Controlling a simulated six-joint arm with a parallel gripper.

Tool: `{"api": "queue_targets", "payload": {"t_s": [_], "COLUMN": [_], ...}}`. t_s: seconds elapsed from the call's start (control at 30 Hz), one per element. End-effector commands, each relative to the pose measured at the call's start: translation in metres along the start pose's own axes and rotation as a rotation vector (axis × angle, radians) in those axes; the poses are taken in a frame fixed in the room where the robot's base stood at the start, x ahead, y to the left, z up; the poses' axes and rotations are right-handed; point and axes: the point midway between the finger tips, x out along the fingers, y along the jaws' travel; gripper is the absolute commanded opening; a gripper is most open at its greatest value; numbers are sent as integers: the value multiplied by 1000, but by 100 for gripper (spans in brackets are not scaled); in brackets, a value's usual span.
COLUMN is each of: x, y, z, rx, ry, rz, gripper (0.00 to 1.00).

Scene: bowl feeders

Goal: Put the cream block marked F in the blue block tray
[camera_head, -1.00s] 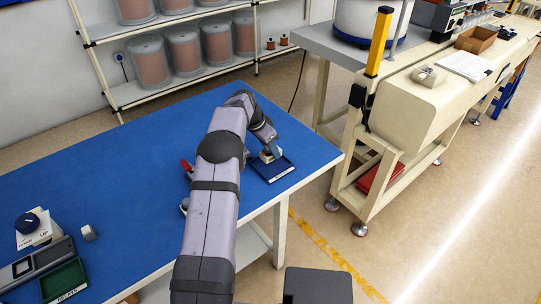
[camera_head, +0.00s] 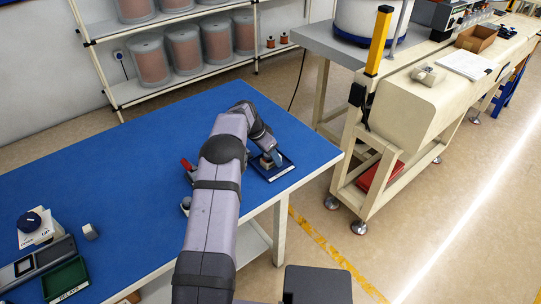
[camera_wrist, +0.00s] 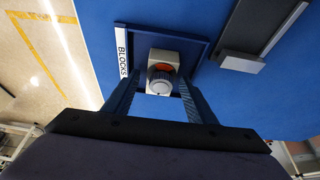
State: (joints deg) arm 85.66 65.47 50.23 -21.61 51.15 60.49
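The dark blue block tray (camera_wrist: 205,50) lies on the blue table, with a white BLOCKS label on its rim in the wrist view; it also shows in the head view (camera_head: 284,171). A cream block (camera_wrist: 172,57) is within the tray's outline, with a round grey part and some orange on the side facing me. No letter F is readable on it. My gripper (camera_wrist: 157,82) is over the tray, its two fingers spread on either side of the block. A gap shows at the left finger; the right finger is close to the block, and contact there is unclear.
A dark grey item with a light grey bar (camera_wrist: 242,62) lies beside the tray. The table's edge is close to the tray. A small pale block (camera_head: 90,231), a green RELAYS tray (camera_head: 66,280) and a dark blue round item (camera_head: 29,222) are at the left.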

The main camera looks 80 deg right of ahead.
Motion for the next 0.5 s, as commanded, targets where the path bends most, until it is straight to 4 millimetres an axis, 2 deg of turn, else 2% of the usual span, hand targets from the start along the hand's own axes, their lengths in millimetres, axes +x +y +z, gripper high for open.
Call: {"api": "queue_targets", "payload": {"t_s": [0.3, 0.5], "x": [-6, -28], "y": [0, -1], "z": [-2, -1], "rx": [0, 0], "ry": [1, 2], "rz": [-1, -2], "gripper": [51, 51]}}
